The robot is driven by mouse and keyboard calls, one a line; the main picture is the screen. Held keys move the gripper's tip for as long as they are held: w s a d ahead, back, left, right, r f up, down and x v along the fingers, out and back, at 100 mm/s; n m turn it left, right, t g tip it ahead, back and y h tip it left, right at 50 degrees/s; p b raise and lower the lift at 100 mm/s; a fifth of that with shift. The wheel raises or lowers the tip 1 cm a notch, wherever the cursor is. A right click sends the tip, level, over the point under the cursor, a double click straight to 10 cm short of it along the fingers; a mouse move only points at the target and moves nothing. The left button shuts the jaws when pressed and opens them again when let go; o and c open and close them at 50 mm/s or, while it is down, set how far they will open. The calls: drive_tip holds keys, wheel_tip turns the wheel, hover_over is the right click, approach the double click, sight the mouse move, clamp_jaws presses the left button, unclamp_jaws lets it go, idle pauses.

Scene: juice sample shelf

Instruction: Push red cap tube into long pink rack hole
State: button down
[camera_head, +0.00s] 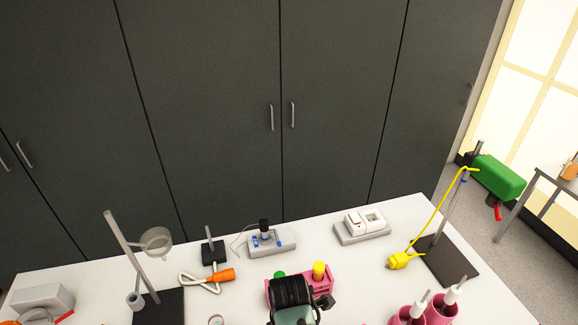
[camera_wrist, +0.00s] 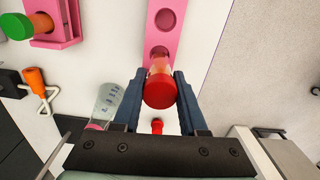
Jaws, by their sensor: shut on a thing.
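In the wrist view, my gripper (camera_wrist: 159,75) is shut on the red cap tube (camera_wrist: 159,93), with one dark blue finger on each side. The red cap faces the camera, and the clear body extends away below it. The long pink rack (camera_wrist: 178,4) runs up from the tube to the top edge, with a round hole showing farther along it. The tube overlaps the rack's near end. I cannot tell whether its tip is inside a hole. In the head view, my dark wrist covers the gripper and tube, in front of a pink rack (camera_head: 325,284).
A second pink rack (camera_wrist: 68,35) holds a green-capped tube (camera_wrist: 15,26). A beaker (camera_wrist: 106,103) lies left of my fingers. In the head view, a yellow cap (camera_head: 319,270) stands beside my wrist, and pink containers (camera_head: 441,310) with bottles stand at right. A stand (camera_head: 448,262) is farther right.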

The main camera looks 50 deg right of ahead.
drive_tip(key=shift+f+b, duration=1.9)
drive_tip(key=shift+f, duration=1.35)
idle(0.5)
drive_tip(key=shift+c, duration=1.8)
unclamp_jaws()
drive_tip(key=shift+r, duration=0.1)
wheel_tip(320, 180, up, 13)
drive_tip(key=shift+f, duration=0.1)
